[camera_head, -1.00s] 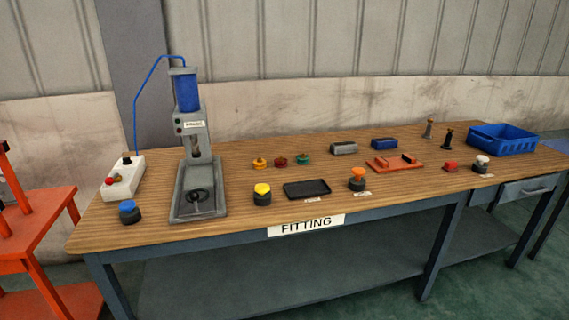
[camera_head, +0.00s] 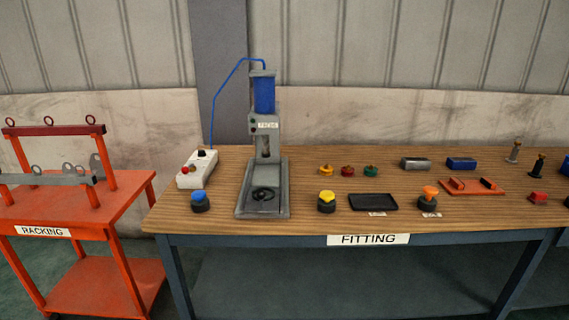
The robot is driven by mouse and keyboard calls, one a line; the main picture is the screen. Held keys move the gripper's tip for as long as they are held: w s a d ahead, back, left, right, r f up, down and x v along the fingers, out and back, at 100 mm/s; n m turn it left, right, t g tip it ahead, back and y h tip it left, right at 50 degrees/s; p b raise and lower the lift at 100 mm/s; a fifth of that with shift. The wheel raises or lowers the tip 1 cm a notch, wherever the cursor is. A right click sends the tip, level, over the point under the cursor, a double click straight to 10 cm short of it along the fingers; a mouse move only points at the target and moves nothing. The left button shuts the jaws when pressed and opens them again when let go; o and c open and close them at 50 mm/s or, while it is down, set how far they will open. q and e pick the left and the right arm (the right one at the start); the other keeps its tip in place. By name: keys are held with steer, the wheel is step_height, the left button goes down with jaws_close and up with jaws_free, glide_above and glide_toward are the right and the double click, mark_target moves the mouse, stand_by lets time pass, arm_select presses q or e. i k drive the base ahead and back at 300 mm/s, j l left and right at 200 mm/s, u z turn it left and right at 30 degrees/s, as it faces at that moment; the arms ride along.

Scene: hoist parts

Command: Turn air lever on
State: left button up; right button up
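A white control box (camera_head: 197,170) sits on the left end of the wooden fitting bench (camera_head: 300,229). It has a red button (camera_head: 185,170) and a small black lever or knob (camera_head: 201,153) on top. Whether the black part is the air lever, and its on or off position, is too small to tell. A blue hose (camera_head: 221,88) runs from behind the box up to the press (camera_head: 263,140), which has a blue cylinder (camera_head: 264,95). Neither of my grippers is in view.
An orange racking stand (camera_head: 90,222) with lifting beams stands left of the bench, a gap between them. A blue-topped knob (camera_head: 199,201) is in front of the box. A yellow-topped knob (camera_head: 327,201), a black tray (camera_head: 373,202) and several small parts lie to the right.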

mark_target(186, 170)
steer(key=i+j+z, duration=0.15)
steer(key=j, duration=0.25)
steer(key=i+j+z, duration=0.15)
steer(key=j, duration=0.2)
steer(key=i+j+z, duration=0.15)
steer(key=j, duration=0.3)
steer(key=k+l, duration=0.05)
